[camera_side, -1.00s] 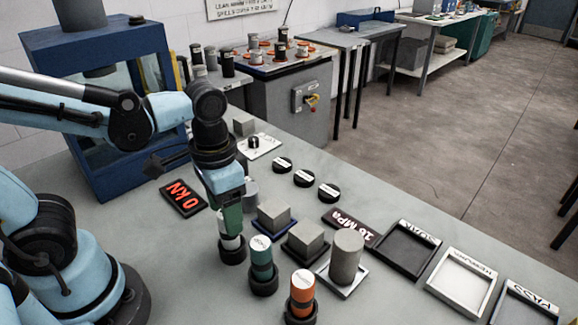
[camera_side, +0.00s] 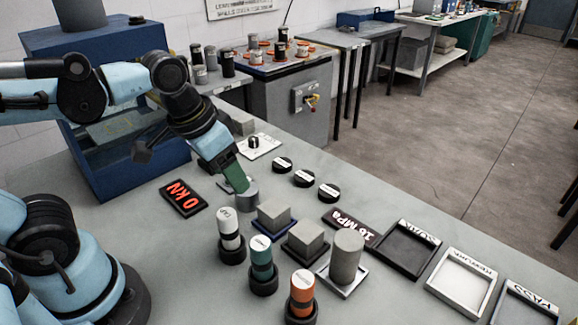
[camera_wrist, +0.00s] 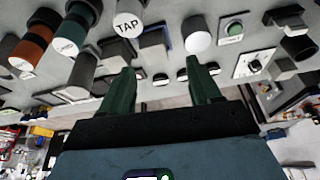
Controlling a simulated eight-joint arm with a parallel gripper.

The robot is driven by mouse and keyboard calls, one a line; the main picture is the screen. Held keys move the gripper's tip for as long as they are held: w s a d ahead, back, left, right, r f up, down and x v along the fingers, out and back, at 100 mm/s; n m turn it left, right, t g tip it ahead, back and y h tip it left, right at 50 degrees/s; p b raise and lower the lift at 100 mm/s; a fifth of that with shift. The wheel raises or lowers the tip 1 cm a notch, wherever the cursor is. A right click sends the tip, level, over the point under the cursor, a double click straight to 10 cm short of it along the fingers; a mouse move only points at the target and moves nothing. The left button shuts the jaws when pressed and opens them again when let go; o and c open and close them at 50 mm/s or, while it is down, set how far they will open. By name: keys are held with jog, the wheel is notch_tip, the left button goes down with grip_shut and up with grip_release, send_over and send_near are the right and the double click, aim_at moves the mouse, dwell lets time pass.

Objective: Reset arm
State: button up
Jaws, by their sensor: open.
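My gripper (camera_side: 236,180) is raised and tilted over the bench near a short grey cylinder (camera_side: 248,196) in the side view. In the wrist view its two green fingers (camera_wrist: 160,82) stand apart with nothing held between them. A white-topped tool (camera_side: 231,228) stands upright in a black holder, apart from the gripper. Its top, marked TAP, also shows in the wrist view (camera_wrist: 128,24). A teal tool (camera_side: 261,256) and an orange tool (camera_side: 302,287) stand in holders beside it.
Two grey cubes (camera_side: 274,214) and a tall grey cylinder (camera_side: 347,256) stand on plates. A black tray (camera_side: 383,256), a white tray (camera_side: 440,285) and a PASS tray (camera_side: 505,300) line the right. A blue-framed press (camera_side: 105,175) stands behind my arm. A 0 kN display (camera_side: 184,198) lies nearby.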

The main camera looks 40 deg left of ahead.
jog(key=w+a+t, duration=0.1)
jog(key=w+a+f+n+t, duration=0.1)
jog(key=t, duration=0.1)
jog(key=shift+a, duration=0.25)
